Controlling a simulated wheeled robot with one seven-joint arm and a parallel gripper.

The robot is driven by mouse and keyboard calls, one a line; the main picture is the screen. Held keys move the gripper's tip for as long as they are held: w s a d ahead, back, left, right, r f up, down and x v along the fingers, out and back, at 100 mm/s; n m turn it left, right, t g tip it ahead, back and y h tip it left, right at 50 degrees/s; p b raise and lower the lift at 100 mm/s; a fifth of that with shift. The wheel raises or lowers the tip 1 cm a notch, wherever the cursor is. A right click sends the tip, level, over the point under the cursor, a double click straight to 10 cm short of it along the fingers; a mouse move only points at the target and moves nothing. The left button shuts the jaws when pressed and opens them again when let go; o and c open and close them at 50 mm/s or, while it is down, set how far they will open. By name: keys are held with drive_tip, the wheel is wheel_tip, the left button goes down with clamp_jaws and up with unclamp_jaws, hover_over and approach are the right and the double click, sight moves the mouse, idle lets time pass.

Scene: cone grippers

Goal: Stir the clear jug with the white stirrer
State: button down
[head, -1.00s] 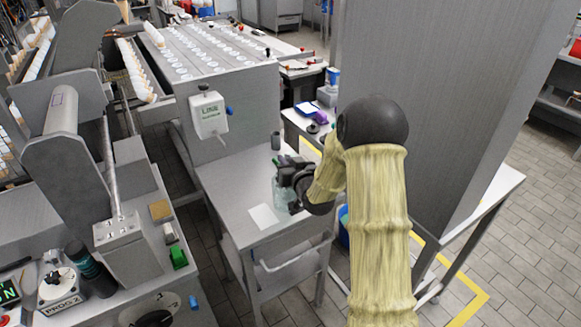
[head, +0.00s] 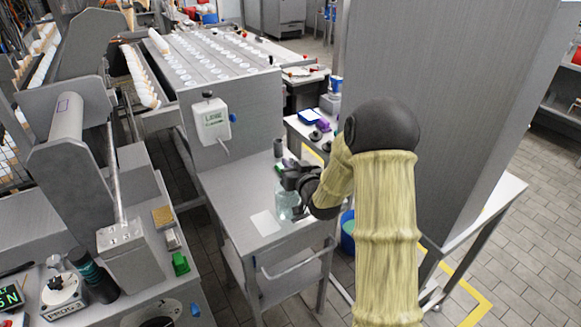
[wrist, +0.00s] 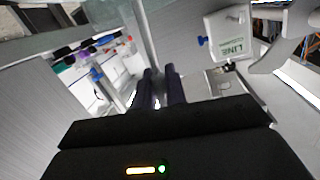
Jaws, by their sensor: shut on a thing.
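The clear jug (head: 287,207) stands upright on the small steel table (head: 235,205), to the right of a white sheet. My gripper (head: 288,178) is above the jug in the head view. In the wrist view its two dark fingers (wrist: 159,75) are close together, with a narrow pale strip between them. It is shut on a thin object that I take to be the white stirrer. The stirrer's shape is mostly hidden by the fingers, and I cannot tell whether its lower end is inside the jug.
A white sheet (head: 265,222) lies on the table and a grey cup (head: 278,147) stands near its back edge. A white box (head: 211,118) is fixed to the machine behind. A tall steel cabinet (head: 430,110) stands close on the right. The table's left side is clear.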

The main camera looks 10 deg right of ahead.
wheel_tip(320, 180, up, 9)
drive_tip(key=w+d+p, duration=0.1)
drive_tip(key=p, duration=0.4)
drive_tip(key=shift+w, duration=0.15)
idle(0.4)
drive_tip(key=shift+d+f, duration=0.1)
idle(0.9)
